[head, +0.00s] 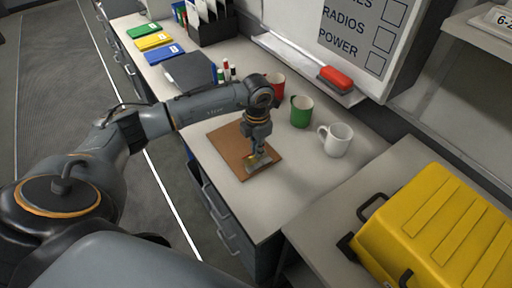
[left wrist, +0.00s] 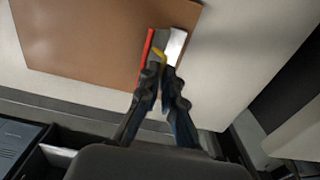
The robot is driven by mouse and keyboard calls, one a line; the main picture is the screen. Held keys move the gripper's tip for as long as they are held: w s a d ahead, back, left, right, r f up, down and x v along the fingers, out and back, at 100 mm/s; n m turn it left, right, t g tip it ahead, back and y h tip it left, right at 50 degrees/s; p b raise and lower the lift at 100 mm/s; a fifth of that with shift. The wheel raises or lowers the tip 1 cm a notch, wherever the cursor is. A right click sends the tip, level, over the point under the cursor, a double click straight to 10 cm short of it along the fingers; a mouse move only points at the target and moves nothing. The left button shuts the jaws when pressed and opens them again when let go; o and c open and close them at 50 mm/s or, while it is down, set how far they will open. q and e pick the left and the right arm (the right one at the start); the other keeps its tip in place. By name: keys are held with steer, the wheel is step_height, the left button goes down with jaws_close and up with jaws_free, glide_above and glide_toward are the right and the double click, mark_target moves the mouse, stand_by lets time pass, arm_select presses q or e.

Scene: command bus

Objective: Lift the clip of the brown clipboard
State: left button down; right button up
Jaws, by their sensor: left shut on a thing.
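The brown clipboard (head: 228,142) lies flat on the grey counter. It also shows in the left wrist view (left wrist: 80,40), with its edge near my fingers. Its metal clip (left wrist: 175,45) is at that edge, silver on the right, with a red strip at its left and a small yellow part between. My left gripper (head: 257,160) reaches down over the clip from above. In the left wrist view its fingertips (left wrist: 162,70) are close together on the yellow part of the clip. The fingers partly hide the clip, so its exact tilt is unclear. My right gripper is not in view.
Red (head: 276,86), green (head: 301,111) and white (head: 336,139) mugs stand right of the clipboard. A yellow case (head: 440,225) is at the lower right. A whiteboard stands behind.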

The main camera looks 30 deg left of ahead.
arm_select(q)
steer(key=shift+s+d, duration=0.3)
steer(key=shift+d, duration=0.45)
stand_by(0.3)
steer(key=c, duration=1.5)
jaws_free()
step_height(320, 180, up, 8)
steer(key=p, duration=0.5)
steer(key=shift+s, duration=0.1)
